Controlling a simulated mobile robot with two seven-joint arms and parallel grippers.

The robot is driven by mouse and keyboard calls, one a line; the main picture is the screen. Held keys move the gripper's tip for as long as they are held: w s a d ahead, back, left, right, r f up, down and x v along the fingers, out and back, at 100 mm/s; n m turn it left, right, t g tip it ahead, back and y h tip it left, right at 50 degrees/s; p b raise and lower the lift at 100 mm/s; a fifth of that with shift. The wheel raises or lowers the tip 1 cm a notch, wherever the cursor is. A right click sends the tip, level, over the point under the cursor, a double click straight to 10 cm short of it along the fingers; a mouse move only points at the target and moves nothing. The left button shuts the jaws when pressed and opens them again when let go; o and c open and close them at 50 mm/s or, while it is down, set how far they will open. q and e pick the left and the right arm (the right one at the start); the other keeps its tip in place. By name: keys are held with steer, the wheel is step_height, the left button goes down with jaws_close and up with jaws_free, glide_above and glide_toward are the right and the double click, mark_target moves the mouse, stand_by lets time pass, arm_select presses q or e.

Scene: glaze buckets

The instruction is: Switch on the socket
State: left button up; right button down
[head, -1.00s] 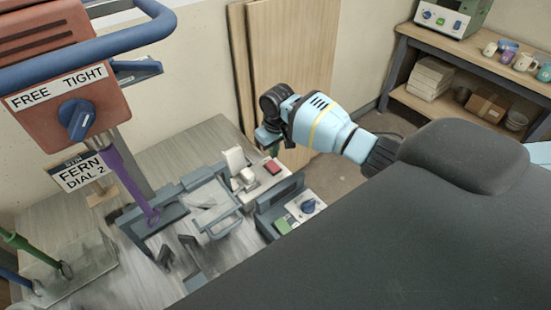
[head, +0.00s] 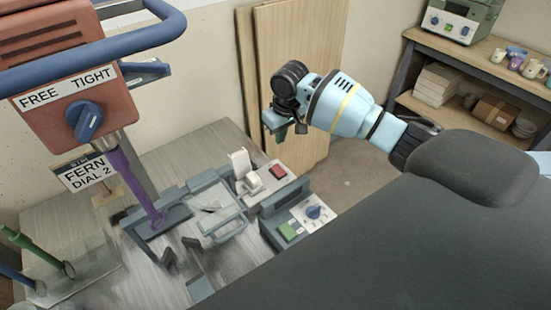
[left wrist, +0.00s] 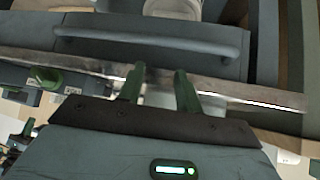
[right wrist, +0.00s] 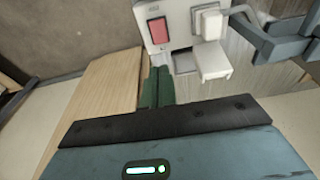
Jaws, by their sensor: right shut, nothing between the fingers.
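The socket is a pale box (head: 262,187) with a red rocker switch (head: 278,172) and a white plug-like block (head: 239,163) beside it. In the right wrist view the red switch (right wrist: 158,31) is at the top, just beyond the fingertips, with the white block (right wrist: 208,22) to its right. I cannot tell the switch's position. My right gripper (head: 288,127) is shut and empty, above and apart from the socket; its green fingers (right wrist: 158,85) are together. My left gripper (left wrist: 160,80) shows only in its wrist view, fingers apart with nothing between them, near a grey bar.
A red machine (head: 75,75) with a blue dial stands at the left. A grey box with a blue knob (head: 313,212) is right in front of the socket. Wooden boards (head: 300,80) lean on the wall behind. A shelf (head: 470,65) is at the right.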

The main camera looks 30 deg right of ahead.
mark_target(275, 167)
arm_select(q)
steer(key=shift+s+d+f, duration=0.1)
steer(key=shift+s+f, duration=0.1)
arm_select(e)
steer(key=shift+s+a+r, duration=0.1)
steer(key=shift+s+r, duration=0.2)
steer(key=shift+r, duration=0.4)
